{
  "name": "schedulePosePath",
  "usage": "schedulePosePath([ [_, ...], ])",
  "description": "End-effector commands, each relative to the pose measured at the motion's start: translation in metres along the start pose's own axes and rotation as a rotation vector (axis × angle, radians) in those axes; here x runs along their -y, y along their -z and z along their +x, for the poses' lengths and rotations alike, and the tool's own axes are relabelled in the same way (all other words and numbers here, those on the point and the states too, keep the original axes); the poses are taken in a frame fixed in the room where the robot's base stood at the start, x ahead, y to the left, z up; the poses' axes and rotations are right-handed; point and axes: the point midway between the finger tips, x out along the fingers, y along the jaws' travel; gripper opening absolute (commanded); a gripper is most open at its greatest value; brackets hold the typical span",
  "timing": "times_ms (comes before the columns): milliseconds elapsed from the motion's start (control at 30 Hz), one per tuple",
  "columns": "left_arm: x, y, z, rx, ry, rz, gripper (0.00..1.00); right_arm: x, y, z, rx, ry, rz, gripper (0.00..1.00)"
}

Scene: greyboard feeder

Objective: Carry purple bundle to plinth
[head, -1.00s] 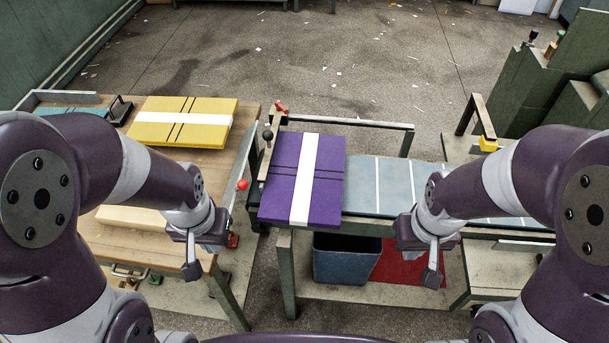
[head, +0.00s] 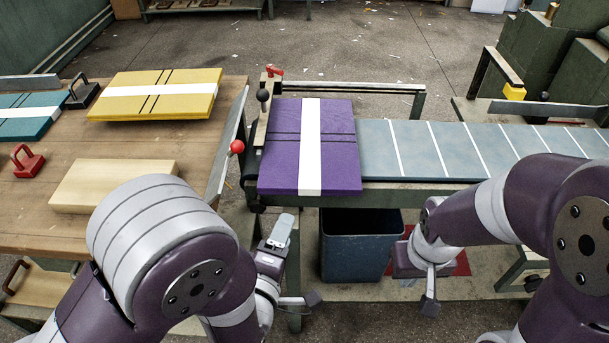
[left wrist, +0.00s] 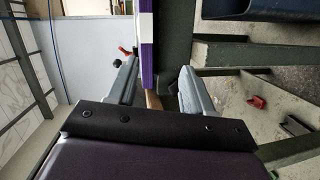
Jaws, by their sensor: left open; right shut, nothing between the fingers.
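The purple bundle (head: 342,150), a flat stack with a white band and dark lines, lies at the left end of the blue-grey conveyor (head: 400,165). My left gripper (head: 298,265) is open and empty, in front of the bundle and lower in the picture, apart from it. In the left wrist view the bundle's edge (left wrist: 147,60) shows between the spread fingers (left wrist: 158,88), beyond them. My right gripper (head: 430,290) is shut and empty, below the conveyor's front edge. A pale block (head: 115,186) lies on the wooden table; I cannot tell whether it is the plinth.
The wooden table (head: 205,160) at left also holds a yellow bundle (head: 125,108), a teal bundle (head: 20,128) and a red handled block (head: 28,160). A lever with a red knob (head: 237,147) stands between table and conveyor. A dark bin (head: 350,255) stands below the conveyor.

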Motion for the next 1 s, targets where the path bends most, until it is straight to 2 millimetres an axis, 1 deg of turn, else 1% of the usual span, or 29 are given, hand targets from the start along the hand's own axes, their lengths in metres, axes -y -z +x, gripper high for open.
schedulePosePath([
  [33,0.014,-0.007,-0.004,0.011,-0.063,-0.047,0.51,0.000,-0.002,0.020,-0.001,0.000,0.000,0.00],
  [100,0.010,-0.009,-0.010,0.019,-0.132,-0.101,0.51,0.000,-0.002,0.024,-0.002,0.000,0.000,0.00],
  [167,0.005,-0.009,-0.009,0.021,-0.163,-0.126,0.51,0.000,-0.002,0.024,-0.002,0.000,0.000,0.00],
  [233,-0.001,-0.008,0.003,0.018,-0.173,-0.136,0.51,0.000,-0.002,0.022,-0.002,0.000,0.000,0.00],
  [400,-0.009,-0.008,0.042,0.020,-0.173,-0.134,0.51,0.000,-0.002,0.022,-0.002,0.000,0.000,0.00],
  [567,-0.013,-0.009,0.061,0.023,-0.171,-0.132,0.51,0.000,-0.002,0.023,-0.002,0.000,0.000,0.00],
  [800,-0.022,-0.010,0.102,0.023,-0.171,-0.131,0.51,0.000,-0.003,0.026,-0.002,0.000,0.000,0.00],
  [900,-0.023,-0.010,0.109,0.024,-0.169,-0.130,0.51,0.000,-0.003,0.026,-0.001,0.000,0.000,0.00],
  [1000,-0.024,-0.010,0.110,0.024,-0.169,-0.130,0.51,0.000,-0.003,0.025,-0.002,0.000,0.000,0.00],
])
